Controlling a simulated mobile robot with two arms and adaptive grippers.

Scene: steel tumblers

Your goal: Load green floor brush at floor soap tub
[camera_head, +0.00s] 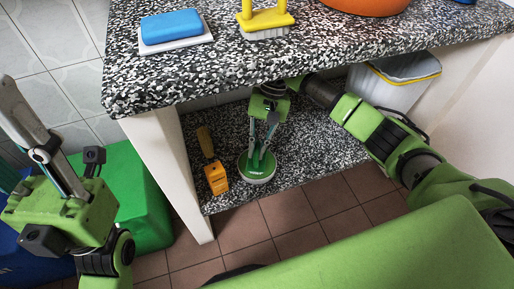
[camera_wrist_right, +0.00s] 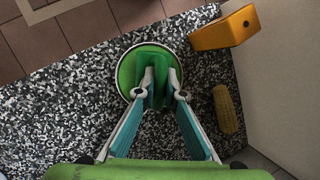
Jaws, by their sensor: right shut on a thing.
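The green floor brush (camera_head: 266,159) is between the fingertips of my right gripper (camera_head: 261,150), low over the lower shelf. It also shows in the right wrist view (camera_wrist_right: 160,88). My right gripper is shut on it, pointing down. The floor soap tub (camera_head: 257,181), round with a pale rim and green inside, stands on the shelf directly under the brush; it also shows in the wrist view (camera_wrist_right: 126,74). The brush overlaps the tub's top; its bristles are hidden, so contact is unclear. My left gripper (camera_head: 25,120) is at the far left, away from both; its opening is unclear.
An orange tool with a wooden handle (camera_head: 216,178) lies left of the tub on the speckled shelf (camera_head: 310,150). The countertop (camera_head: 335,45) overhangs, holding a blue block (camera_head: 171,25) and yellow brush (camera_head: 265,20). A white bin (camera_head: 395,85) stands right, a green container (camera_head: 140,200) left.

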